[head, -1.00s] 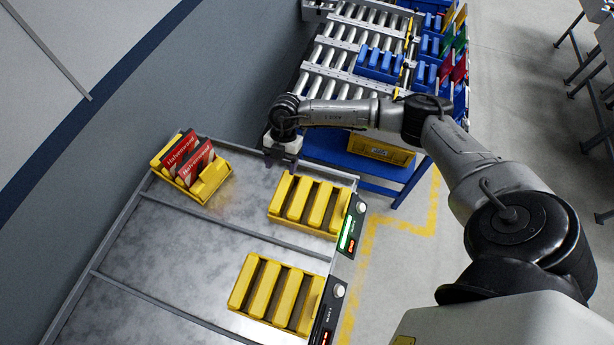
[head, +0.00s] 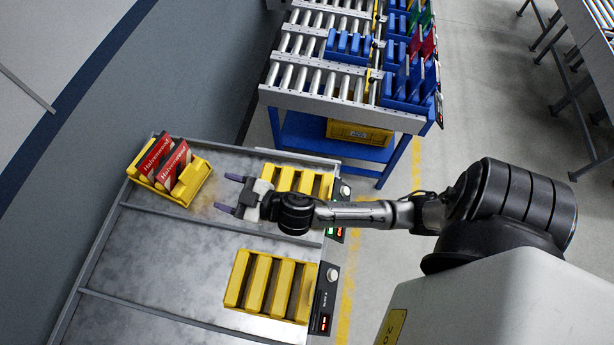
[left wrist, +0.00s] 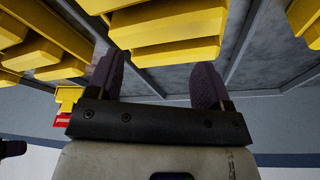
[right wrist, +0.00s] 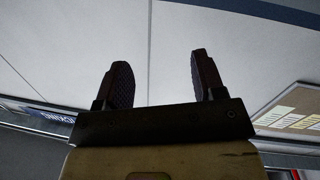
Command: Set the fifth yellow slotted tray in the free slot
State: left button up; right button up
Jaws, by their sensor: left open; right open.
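One yellow slotted tray (head: 322,183) lies at the table's right edge, partly hidden by my right gripper and arm. A second yellow slotted tray (head: 270,285) lies nearer, in the row below. A third yellow tray (head: 200,173), holding red cards (head: 160,160), sits tilted at the far left corner. My right gripper (head: 228,194) is open and empty between the first tray and the card tray, its fingers pointing left. My left gripper (left wrist: 158,82) is open and empty in its own wrist view, near a yellow tray (left wrist: 165,35); the head view does not show it.
Behind stands a roller rack (head: 325,80) with blue slotted trays (head: 348,46) and a yellow bin (head: 358,132) underneath.

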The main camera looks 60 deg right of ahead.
jog(key=s+d+f+m+g+h, duration=0.1)
jog(key=s+f+g, duration=0.2)
jog(key=s, duration=0.4)
jog(key=s+d+f+m+g+h, duration=0.1)
jog(key=s+f+g, duration=0.3)
jog(key=s+g, duration=0.2)
jog(key=s+d+f+m+g, duration=0.1)
jog(key=s+f+g, duration=0.3)
jog(key=s, duration=0.6)
jog(key=shift+s+d+g+h, duration=0.2)
jog(key=shift+d+g+h, duration=0.05)
jog(key=shift+g+h, duration=0.15)
jog(key=shift+f, duration=0.1)
